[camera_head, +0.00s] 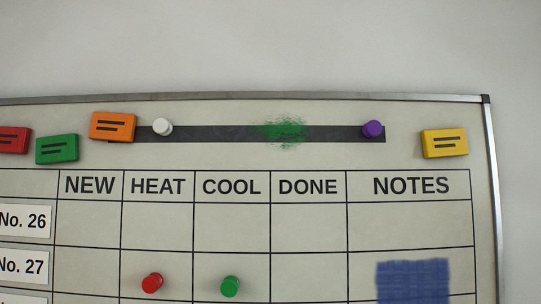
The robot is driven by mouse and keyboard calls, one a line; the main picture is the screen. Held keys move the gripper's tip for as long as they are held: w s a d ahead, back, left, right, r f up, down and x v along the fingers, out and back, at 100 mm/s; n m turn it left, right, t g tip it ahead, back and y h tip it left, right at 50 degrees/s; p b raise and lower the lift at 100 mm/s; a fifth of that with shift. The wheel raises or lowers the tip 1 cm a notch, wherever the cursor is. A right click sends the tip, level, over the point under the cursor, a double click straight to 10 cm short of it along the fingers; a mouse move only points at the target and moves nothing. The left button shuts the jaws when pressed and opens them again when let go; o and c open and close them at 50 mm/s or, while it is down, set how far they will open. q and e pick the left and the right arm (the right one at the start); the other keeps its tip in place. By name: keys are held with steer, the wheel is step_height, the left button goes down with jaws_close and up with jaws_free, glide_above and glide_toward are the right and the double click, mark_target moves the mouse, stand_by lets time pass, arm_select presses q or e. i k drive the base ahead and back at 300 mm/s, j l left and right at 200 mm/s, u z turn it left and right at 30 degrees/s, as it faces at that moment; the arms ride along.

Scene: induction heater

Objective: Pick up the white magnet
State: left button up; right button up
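The white magnet (162,127) is a small round knob. It sits near the left end of a dark horizontal strip (215,133) at the top of the whiteboard, just right of an orange block magnet. Neither of my grippers shows in the head view, so I cannot see whether they are open or shut.
The orange block (112,126) is close to the white magnet's left. Green (57,149) and red (12,140) blocks sit further left. A purple knob (373,129) and yellow block (444,143) are at right. Red (152,283) and green (230,286) knobs sit in the table below.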

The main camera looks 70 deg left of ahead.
mark_target(161, 126)
steer(key=u, duration=3.15)
